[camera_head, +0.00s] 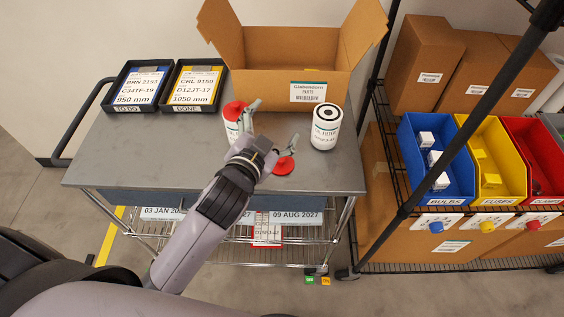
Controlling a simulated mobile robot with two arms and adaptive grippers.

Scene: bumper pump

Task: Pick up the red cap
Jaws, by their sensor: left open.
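A red cap (284,166) lies flat on the grey cart top, near its front edge. My left gripper (276,120) is open above the cart, its two fingers spread and pointing away from me. The cap shows just below and in front of the right finger, and I cannot tell whether they touch. Nothing shows between the fingertips. A white canister with a red top (233,128) stands behind the left finger, partly hidden by it. A white filter with a black top (326,127) stands upright to the right. My right gripper is not in view.
An open cardboard box (275,92) stands at the back of the cart (130,160). Two black trays with labels (140,84) (195,86) sit at back left. A shelf at right holds blue (414,160), yellow (497,147) and red bins. The cart's left front is clear.

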